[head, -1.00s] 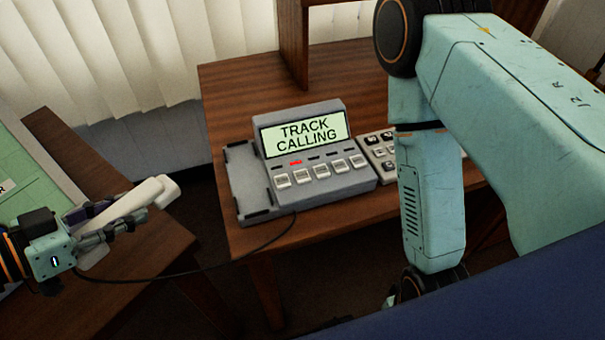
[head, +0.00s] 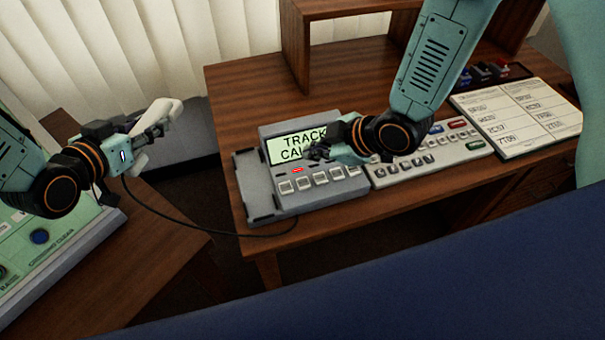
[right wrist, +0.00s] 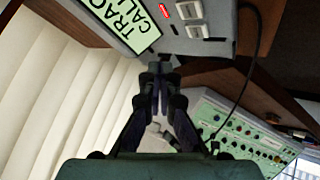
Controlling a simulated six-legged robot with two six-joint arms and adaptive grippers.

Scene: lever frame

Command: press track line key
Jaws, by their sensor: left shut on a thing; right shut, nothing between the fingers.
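The grey phone console (head: 262,211) stands on the wooden desk, its screen (head: 281,149) reading "TRACK CALLING", partly covered by my right gripper. Several pale keys (head: 303,183) run in a row below the screen; their labels are too small to read. A red light (head: 297,169) glows above the second key from the left; it also shows in the right wrist view (right wrist: 165,10). My right gripper (head: 316,153) is shut and empty, in front of the screen; its fingertips (right wrist: 154,74) look apart from the keys. My left gripper (head: 148,134) is shut on the white handset (head: 160,114), left of the console.
A cord (head: 180,216) runs from the handset side to the console. A keypad panel (head: 440,157) and a printed list (head: 515,115) lie to the right. A wooden shelf (head: 294,45) stands behind. A green panel (head: 45,255) is at the lower left.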

